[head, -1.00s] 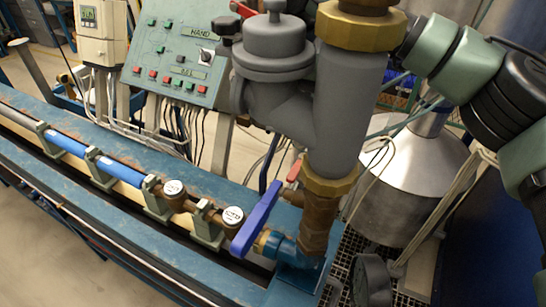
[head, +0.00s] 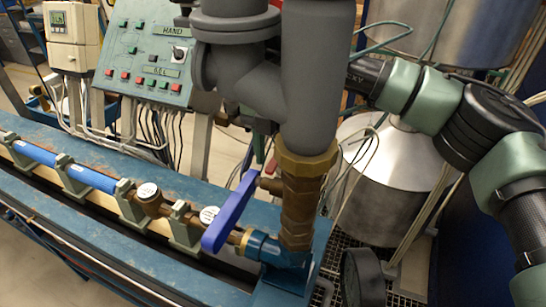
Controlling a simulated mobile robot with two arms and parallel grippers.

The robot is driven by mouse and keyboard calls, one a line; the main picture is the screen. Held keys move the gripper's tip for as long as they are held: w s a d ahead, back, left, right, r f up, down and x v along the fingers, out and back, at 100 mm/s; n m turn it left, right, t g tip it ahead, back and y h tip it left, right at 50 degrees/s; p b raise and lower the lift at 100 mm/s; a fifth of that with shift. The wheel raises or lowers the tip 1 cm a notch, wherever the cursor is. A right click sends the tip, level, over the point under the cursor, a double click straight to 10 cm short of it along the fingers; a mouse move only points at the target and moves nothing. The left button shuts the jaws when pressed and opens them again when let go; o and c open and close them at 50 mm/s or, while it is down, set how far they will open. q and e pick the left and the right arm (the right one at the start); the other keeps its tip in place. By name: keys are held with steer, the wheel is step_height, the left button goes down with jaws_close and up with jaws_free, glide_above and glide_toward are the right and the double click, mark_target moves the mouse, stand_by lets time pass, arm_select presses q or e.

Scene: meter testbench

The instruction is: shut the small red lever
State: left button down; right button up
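A brown valve body (head: 270,185) shows just left of the brass fitting (head: 298,205). A larger blue lever (head: 230,212) stands tilted in front of it. My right arm comes in from the right, and its dark wrist (head: 368,77) passes behind the grey pipe. The fingers of my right gripper are hidden or too dark to tell apart. My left gripper is not in view.
A green control panel (head: 152,48) and a white meter box (head: 72,38) stand behind the blue bench (head: 75,140). Pipe with round gauges (head: 148,191) runs along the bench. A metal tank (head: 385,185) stands behind the pipe, and a dark round gauge (head: 362,278) is low in front.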

jaws_close()
steer(key=shift+r, duration=0.1)
stand_by(1.2)
